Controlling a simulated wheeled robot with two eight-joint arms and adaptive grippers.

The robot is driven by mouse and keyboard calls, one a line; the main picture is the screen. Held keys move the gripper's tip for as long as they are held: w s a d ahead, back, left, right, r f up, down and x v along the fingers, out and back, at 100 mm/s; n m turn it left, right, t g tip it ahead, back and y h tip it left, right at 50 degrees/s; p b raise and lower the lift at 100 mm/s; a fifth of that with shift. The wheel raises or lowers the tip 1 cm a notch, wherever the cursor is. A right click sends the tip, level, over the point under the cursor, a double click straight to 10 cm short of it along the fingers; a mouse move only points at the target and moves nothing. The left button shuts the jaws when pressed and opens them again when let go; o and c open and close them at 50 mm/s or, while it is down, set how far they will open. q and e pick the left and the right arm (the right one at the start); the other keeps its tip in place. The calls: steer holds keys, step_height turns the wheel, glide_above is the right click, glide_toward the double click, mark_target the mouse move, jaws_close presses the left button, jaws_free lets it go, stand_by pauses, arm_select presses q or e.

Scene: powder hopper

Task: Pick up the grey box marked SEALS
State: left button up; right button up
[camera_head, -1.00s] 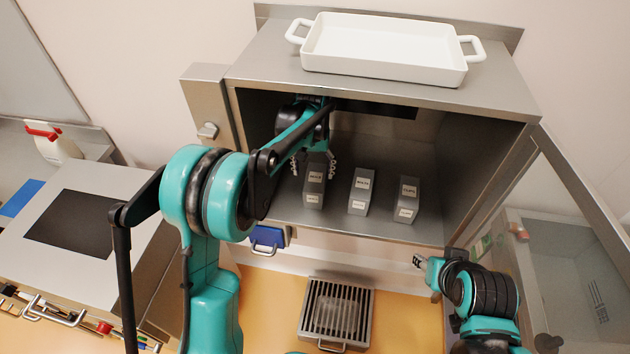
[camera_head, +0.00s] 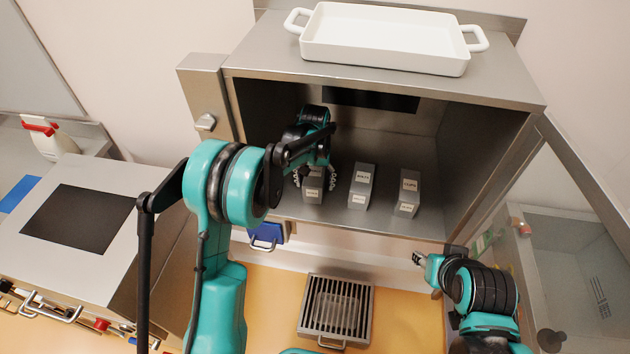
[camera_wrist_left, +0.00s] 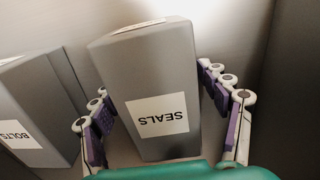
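The grey box marked SEALS (camera_wrist_left: 158,95) stands in the middle of the left wrist view, its white label facing the camera. In the head view it is the leftmost grey box (camera_head: 313,194) on the cabinet floor, partly covered by my gripper. My left gripper (camera_head: 314,180) is open around it. In the left wrist view its purple-padded fingers (camera_wrist_left: 165,105) stand on both sides of the box, with a small gap showing at least on the right. My right gripper (camera_head: 417,258) is low, outside the cabinet; its opening is too small to judge.
A grey box marked BOLTS (camera_wrist_left: 35,115) stands close on the left in the wrist view. In the head view a middle box (camera_head: 360,186) and a right box (camera_head: 408,192) share the cabinet floor (camera_head: 335,218). A white tray (camera_head: 385,40) sits on top.

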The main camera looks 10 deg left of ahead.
arm_select(q)
steer(key=c, duration=1.2)
steer(key=shift+r, duration=0.1)
